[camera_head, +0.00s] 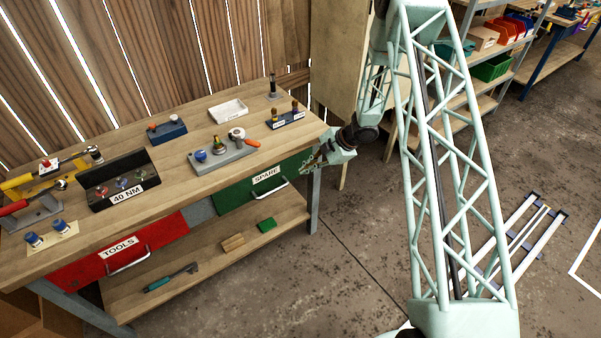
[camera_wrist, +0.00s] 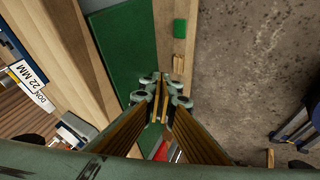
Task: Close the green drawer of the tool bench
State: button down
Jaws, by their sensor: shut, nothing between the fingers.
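The green drawer (camera_head: 236,194) with the SPARE label and a metal handle is at the right end of the tool bench (camera_head: 175,185). Its front sits below the worktop edge, with no clear gap visible; I cannot tell whether it is fully closed. My gripper (camera_head: 308,163) is at the right end of the drawer front and hides part of it. In the wrist view the green front (camera_wrist: 118,55) runs down the picture beside my gripper (camera_wrist: 161,82). Its fingers are shut and empty. Whether they touch the drawer is unclear.
The red TOOLS drawer (camera_head: 160,245) is to the left. A lower shelf (camera_head: 200,262) holds a green block (camera_head: 266,225), wooden pieces and a tool. Trays and tools stand on the worktop. The concrete floor in front of the bench is clear.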

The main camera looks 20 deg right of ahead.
jog(key=shift+v, duration=2.8)
jog(key=shift+s, duration=0.1)
